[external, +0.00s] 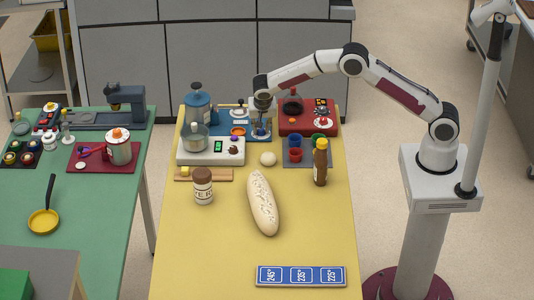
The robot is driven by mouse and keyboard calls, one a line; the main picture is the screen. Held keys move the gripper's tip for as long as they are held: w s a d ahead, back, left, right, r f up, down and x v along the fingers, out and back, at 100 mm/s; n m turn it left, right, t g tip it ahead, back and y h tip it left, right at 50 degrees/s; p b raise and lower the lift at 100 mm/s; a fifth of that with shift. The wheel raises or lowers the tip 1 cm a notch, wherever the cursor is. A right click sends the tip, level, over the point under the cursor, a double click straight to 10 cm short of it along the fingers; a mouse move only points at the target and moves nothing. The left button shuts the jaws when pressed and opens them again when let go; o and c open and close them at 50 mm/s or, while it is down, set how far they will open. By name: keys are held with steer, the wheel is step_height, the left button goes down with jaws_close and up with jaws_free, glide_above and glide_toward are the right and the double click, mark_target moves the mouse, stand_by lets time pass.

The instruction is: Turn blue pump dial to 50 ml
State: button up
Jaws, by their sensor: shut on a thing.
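The blue pump stands at the far left of the yellow table, with a blue canister (198,107) and a blue base plate (228,115). My gripper (261,132) points down over the right end of this plate and is shut on the pump's dial. The fingers mostly hide the dial, and its scale and setting are too small to read. An orange round part (238,131) sits on the plate just left of my gripper.
A red unit (322,122) stands close right of my gripper. A white scale with a pot (194,139) stands front left. A bun (268,158), brown bottle (320,165), jar (203,188) and loaf (262,203) stand nearer.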

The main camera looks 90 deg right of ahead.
steer(key=shift+f, duration=0.1)
steer(key=o, duration=1.1)
steer(key=shift+n, duration=0.4)
steer(key=shift+s+n+t+y, duration=0.15)
steer(key=shift+n+t, duration=0.2)
steer(key=shift+n, duration=0.4)
steer(key=shift+n+t+y, duration=0.15)
steer(key=shift+n+t, duration=0.2)
steer(key=shift+n, duration=0.4)
steer(key=shift+s+d+n+t+y, duration=0.1)
steer(key=shift+n+t+y, duration=0.3)
steer(key=shift+n, duration=1.1)
steer(key=shift+n+t, duration=0.3)
steer(key=shift+n, duration=0.6)
steer(key=shift+s+d+n+t+y, duration=0.1)
steer(key=shift+n+t+y, duration=0.25)
steer(key=shift+n, duration=0.7)
steer(key=shift+d+n+t+y, duration=0.15)
steer(key=shift+n+y, duration=0.3)
steer(key=shift+n, duration=0.6)
steer(key=shift+d+n+y, duration=0.1)
steer(key=shift+n+y, duration=0.7)
steer(key=shift+n, duration=1.3)
